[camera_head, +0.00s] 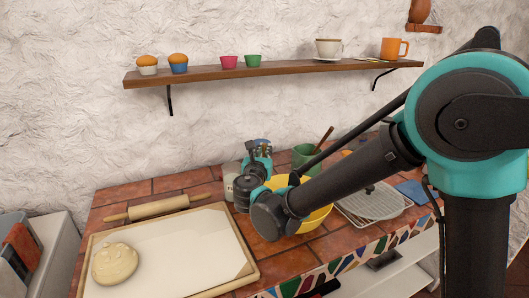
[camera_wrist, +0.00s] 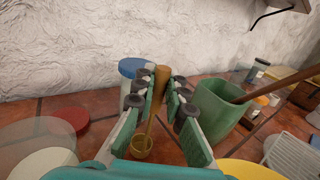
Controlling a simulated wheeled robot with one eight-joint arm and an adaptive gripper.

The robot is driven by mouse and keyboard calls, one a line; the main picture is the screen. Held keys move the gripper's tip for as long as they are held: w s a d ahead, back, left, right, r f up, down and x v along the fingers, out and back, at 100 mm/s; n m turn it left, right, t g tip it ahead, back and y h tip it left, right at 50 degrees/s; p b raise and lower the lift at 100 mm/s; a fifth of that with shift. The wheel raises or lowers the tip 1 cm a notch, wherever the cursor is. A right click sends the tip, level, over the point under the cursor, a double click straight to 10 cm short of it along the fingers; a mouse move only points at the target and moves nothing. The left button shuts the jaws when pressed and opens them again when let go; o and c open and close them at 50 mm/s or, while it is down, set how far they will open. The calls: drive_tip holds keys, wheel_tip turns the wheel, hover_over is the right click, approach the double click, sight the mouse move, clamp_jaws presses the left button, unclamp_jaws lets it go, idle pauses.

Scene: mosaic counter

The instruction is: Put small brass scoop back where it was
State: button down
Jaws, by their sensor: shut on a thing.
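The small brass scoop (camera_wrist: 142,147) shows in the wrist view, between the two green-padded fingers of my gripper (camera_wrist: 161,88). Its round bowl is towards the camera and its brown-gold handle runs up between the fingertips. My gripper is shut on it. In the head view my gripper (camera_head: 262,152) is over the back of the tiled counter, near the wall, left of the green pot. The scoop cannot be made out there. I cannot tell whether the scoop touches the counter.
The green pot (camera_wrist: 212,108) with a wooden-handled tool stands close right of my gripper. A blue-lidded jar (camera_wrist: 130,67) is just behind it. The yellow bowl (camera_head: 318,215) lies below my arm. A rolling pin (camera_head: 160,207) and dough board (camera_head: 190,250) are left. A shelf (camera_head: 270,71) hangs above.

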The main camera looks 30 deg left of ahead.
drive_tip(key=shift+f, duration=0.35)
drive_tip(key=c, duration=1.6)
unclamp_jaws()
drive_tip(key=shift+f, duration=0.1)
drive_tip(key=shift+s, duration=0.1)
drive_tip(key=v, duration=1.2)
drive_tip(key=shift+d, duration=0.1)
